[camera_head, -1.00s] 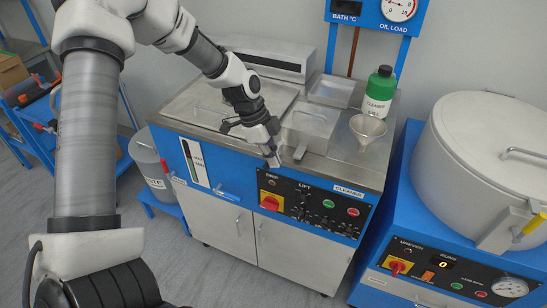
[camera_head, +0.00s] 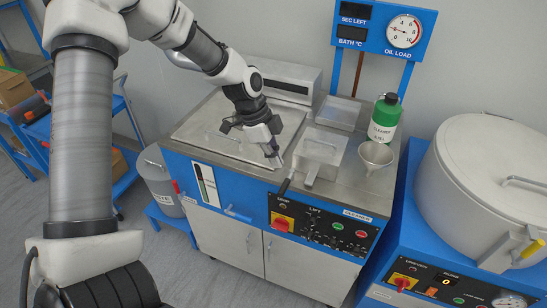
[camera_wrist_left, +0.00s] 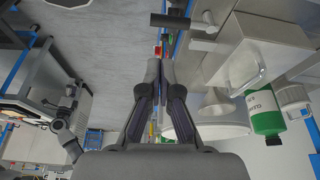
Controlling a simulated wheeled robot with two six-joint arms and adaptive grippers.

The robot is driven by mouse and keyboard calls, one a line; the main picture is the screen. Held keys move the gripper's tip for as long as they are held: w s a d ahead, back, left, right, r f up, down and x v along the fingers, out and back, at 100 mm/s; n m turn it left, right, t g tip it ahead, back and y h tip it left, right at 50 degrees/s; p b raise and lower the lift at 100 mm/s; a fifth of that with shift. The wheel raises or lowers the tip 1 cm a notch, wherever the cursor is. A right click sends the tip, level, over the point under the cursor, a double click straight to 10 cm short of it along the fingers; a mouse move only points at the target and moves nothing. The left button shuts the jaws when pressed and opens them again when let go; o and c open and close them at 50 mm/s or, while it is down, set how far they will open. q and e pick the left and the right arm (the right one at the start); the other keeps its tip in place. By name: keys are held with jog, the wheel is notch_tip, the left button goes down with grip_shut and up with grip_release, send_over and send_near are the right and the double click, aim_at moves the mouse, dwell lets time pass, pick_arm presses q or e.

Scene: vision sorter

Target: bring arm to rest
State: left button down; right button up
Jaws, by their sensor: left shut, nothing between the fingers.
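My left gripper (camera_head: 275,158) is shut and empty above the steel top of the blue cleaning machine (camera_head: 240,187). Its tip is just left of the lidded steel box (camera_head: 320,150) with the dark handle (camera_head: 286,183). In the left wrist view my gripper's two fingers (camera_wrist_left: 160,72) lie together with nothing between them. My left arm comes in from the left of the head view. My right gripper is not in view.
A green and white cleaner bottle (camera_head: 384,118) and a funnel (camera_head: 376,155) stand at the machine's right. A large round grey drum (camera_head: 490,160) is farther right. A grey bin (camera_head: 163,180) stands left of the machine. The floor in front is clear.

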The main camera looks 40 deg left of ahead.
pick_arm(q)
jog(key=shift+d, duration=0.1)
jog(key=s+d+f+n+g+y+b, duration=0.1)
jog(key=s+d+f+n+g+b, duration=0.15)
jog(key=s+f, duration=0.75)
jog(key=s+d+f+n+g+y+b, duration=0.1)
jog(key=s+d+f+n, duration=0.25)
jog(key=s+f, duration=0.6)
jog(key=s+d+f+n+g+y+b, duration=0.1)
jog(key=s+d+f+n+b, duration=0.2)
jog(key=s+f, duration=0.75)
jog(key=w+n+t, duration=0.1)
jog(key=w+n, duration=0.1)
jog(key=n, duration=0.1)
jog(key=w+n+t+p, duration=0.1)
jog(key=w+n+t, duration=0.1)
jog(key=w, duration=0.1)
jog(key=shift+w+f+n+y, duration=0.1)
jog(key=shift+w+n+y, duration=0.2)
jog(key=shift+n+y, duration=0.1)
